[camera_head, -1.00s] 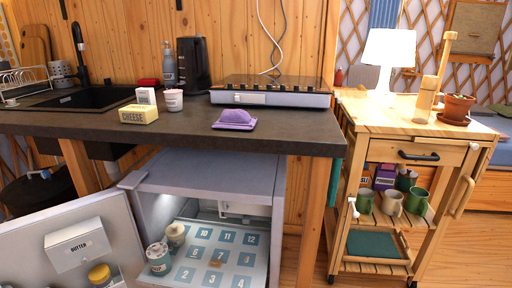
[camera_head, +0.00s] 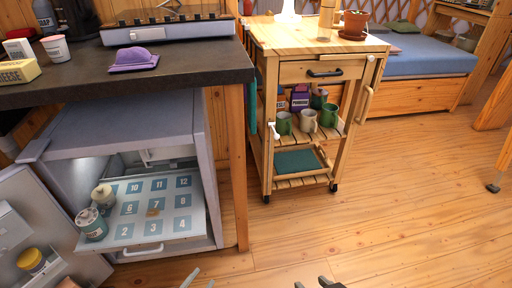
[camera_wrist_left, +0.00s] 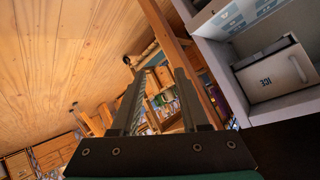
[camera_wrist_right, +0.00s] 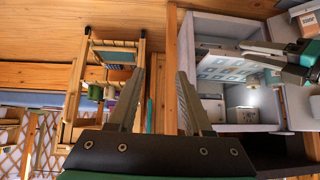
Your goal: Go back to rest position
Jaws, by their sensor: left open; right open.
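My left gripper (camera_head: 198,283) just shows at the bottom edge of the head view, in front of the open fridge. In the left wrist view (camera_wrist_left: 157,85) its fingers are apart with nothing between them. My right gripper (camera_head: 320,284) shows at the same bottom edge, further right, over bare floor. In the right wrist view (camera_wrist_right: 161,78) its fingers are apart and empty. My left gripper also shows at the right of the right wrist view (camera_wrist_right: 285,58), apart from the right one. Most of both arms is outside the head view.
The small fridge (camera_head: 125,118) stands open under the dark counter (camera_head: 190,70), its numbered shelf (camera_head: 165,225) pulled forward with two jars on its left. The fridge door (camera_head: 50,225) is swung out left. A wooden cart (camera_head: 290,55) stands right of it. Floor (camera_head: 400,200) at right is clear.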

